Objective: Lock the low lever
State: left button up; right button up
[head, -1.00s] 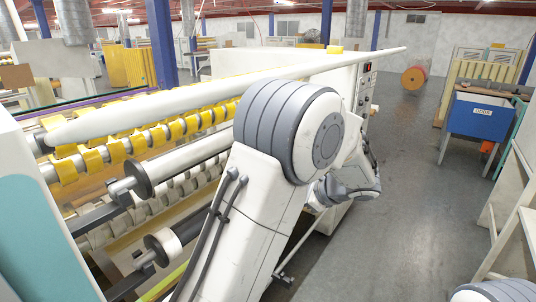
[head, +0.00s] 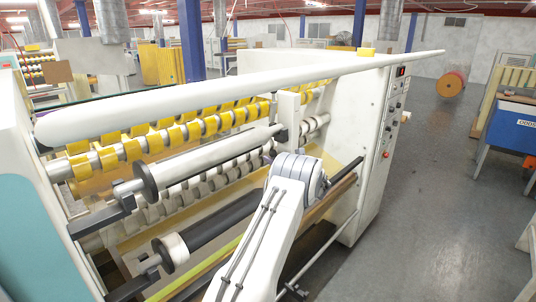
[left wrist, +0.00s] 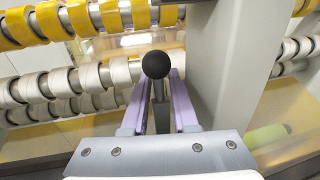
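In the left wrist view a lever with a round black knob (left wrist: 155,64) stands between the two fingers of my left gripper (left wrist: 158,84). The lever's metal rod runs down from the knob between the purple fingers. The fingers are spread, one on each side of the rod, with some space between them. In the head view my left forearm reaches up from the bottom into the machine, and its rounded grey joint hides most of the lever and the gripper. My right gripper is not in view.
A long white beam (head: 230,95) crosses above the rollers with yellow rings (head: 190,133). A white upright (left wrist: 224,70) stands close to the right of my gripper. A control panel (head: 394,115) is on the machine's end.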

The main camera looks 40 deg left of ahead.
pick_arm(q)
jog(key=x, duration=0.3)
jog(key=shift+s, duration=0.1)
jog(key=shift+d, duration=0.1)
grip_shut()
jog(key=shift+f, duration=0.1)
dwell(1.2)
